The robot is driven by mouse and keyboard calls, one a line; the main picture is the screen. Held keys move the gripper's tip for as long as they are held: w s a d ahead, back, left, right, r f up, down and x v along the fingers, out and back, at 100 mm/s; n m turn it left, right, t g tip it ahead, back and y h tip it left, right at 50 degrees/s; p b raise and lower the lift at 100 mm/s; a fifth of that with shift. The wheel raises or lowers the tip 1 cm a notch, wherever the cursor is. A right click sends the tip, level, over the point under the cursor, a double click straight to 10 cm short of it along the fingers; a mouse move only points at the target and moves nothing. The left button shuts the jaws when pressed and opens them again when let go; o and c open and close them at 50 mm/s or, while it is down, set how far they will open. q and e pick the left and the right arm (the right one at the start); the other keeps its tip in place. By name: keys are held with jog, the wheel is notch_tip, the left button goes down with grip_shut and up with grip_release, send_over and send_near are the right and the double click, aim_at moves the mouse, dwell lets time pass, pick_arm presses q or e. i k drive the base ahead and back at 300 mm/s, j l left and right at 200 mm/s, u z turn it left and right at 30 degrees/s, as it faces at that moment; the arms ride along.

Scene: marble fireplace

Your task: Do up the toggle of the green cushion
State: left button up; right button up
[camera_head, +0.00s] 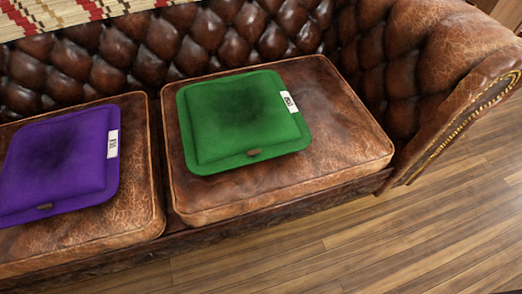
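The green cushion (235,110) lies flat on the right seat pad of a brown leather sofa. A small brown toggle (253,153) sits at the middle of its front edge. Whether the toggle is fastened is too small to tell. A white label (289,102) with dark print is on the cushion's right edge. Neither of my grippers shows in the head view.
A purple cushion (62,160) with a similar toggle (44,206) and a white label (113,144) lies on the left seat pad. The tufted backrest (180,45) rises behind, and the rolled armrest (452,65) stands at the right. Wooden floor (400,245) in front is clear.

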aim_at(253, 152)
jog(key=l+u, duration=0.15)
jog(key=l, duration=0.3)
jog(key=k+l+u, duration=0.15)
jog(key=l, duration=0.3)
jog(key=l+u, duration=0.15)
jog(key=l, duration=0.3)
jog(key=k+l+u, duration=0.1)
jog(key=l, duration=0.35)
